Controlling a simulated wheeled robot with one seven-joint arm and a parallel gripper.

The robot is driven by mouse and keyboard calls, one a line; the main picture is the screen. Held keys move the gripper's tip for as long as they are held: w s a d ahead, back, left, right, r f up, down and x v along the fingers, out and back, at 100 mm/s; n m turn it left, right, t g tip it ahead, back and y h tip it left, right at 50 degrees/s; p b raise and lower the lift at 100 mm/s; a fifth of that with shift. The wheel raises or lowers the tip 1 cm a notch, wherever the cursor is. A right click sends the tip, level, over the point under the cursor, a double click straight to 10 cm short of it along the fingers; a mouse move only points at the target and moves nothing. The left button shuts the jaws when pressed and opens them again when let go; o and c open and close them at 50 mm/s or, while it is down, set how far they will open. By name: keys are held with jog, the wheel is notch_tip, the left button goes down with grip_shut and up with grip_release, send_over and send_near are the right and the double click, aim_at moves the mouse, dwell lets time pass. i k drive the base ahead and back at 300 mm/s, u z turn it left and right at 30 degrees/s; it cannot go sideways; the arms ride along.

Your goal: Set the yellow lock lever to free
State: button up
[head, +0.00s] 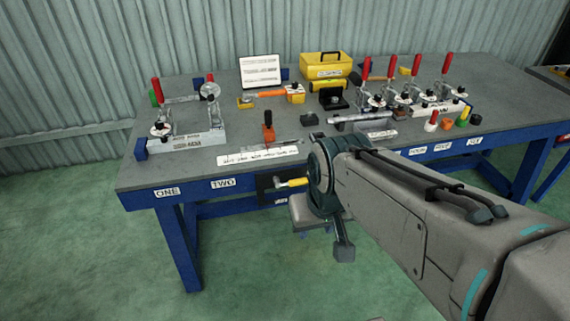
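The yellow lock lever (292,183) sticks out sideways from a black plate (266,188) on the front of the bench, below the tabletop edge. Its yellow handle points right, roughly level, and its right end is close to my wrist in the picture. My gripper (304,212) is in front of the bench, just right of and below the lever. My wrist and arm cover most of it, so its fingers do not show clearly. I cannot tell whether it touches the lever. Any markings for the lever's positions are too small to read.
The grey bench (190,175) has blue legs and labels along its front edge. Red-handled clamps (160,130) stand at left and more at right. A yellow toolbox (326,66) and a white sign (260,72) stand at the back. Green floor is open at front left.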

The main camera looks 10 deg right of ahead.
aim_at(293, 183)
jog(key=z, duration=0.55)
jog(key=k, duration=1.25)
jog(key=z, duration=0.1)
jog(key=i, duration=0.35)
jog(key=u, duration=0.95)
jog(key=i, duration=1.1)
jog(key=z, duration=0.4)
